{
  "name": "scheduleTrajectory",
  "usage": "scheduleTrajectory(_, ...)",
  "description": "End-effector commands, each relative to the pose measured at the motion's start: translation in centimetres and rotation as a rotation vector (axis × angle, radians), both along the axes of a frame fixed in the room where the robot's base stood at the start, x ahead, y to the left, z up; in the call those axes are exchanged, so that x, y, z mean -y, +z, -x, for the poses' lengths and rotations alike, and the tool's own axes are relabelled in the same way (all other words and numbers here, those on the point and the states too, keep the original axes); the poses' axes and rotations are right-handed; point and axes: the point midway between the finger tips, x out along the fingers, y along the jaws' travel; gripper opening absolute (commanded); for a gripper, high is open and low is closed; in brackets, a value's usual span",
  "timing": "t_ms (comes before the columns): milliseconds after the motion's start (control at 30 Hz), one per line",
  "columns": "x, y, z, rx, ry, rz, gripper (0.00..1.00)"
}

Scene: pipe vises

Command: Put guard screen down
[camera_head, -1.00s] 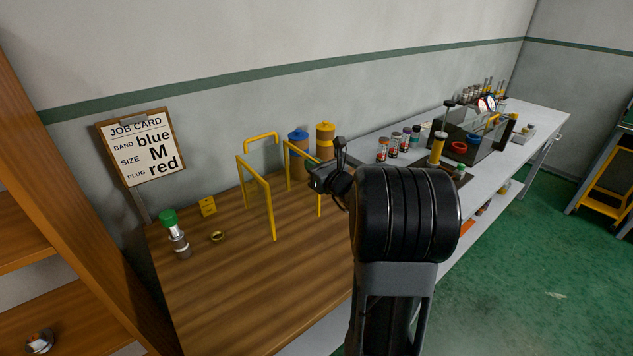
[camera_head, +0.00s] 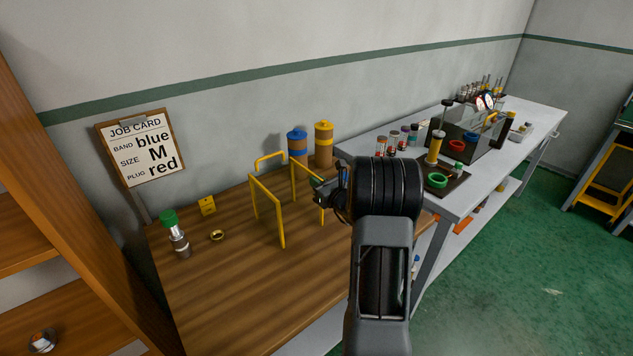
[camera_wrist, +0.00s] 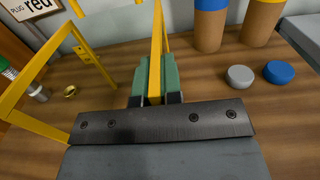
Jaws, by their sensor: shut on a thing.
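The guard screen (camera_head: 281,218) is a yellow frame with two side panels and a handle bar across the top back. In the head view it is upright over the wooden bench top (camera_head: 215,290); I cannot tell whether its feet touch the wood. My gripper (camera_head: 322,190) is at its right side, partly hidden by my arm. In the wrist view my green-padded gripper fingers (camera_wrist: 154,82) are shut on a yellow bar of the guard screen (camera_wrist: 157,40). Its other side panel (camera_wrist: 40,75) stands out to the left.
The front wood is clear.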

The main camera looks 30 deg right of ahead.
Motion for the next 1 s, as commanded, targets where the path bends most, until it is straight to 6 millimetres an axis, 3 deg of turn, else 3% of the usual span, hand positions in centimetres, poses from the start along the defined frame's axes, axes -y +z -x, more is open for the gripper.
scheduleTrajectory(400, 0.03, -0.18, -0.03, 0.007, 0.0, -0.001, 0.0)
scheduleTrajectory(433, -0.01, -0.29, 0.01, 0.0, 0.0, 0.0, 0.09)
scheduleTrajectory(667, 0.0, -0.25, 0.01, 0.0, 0.0, 0.0, 0.31)
scheduleTrajectory(1000, 0.02, 0.19, 0.08, 0.0, 0.0, -0.001, 0.32)
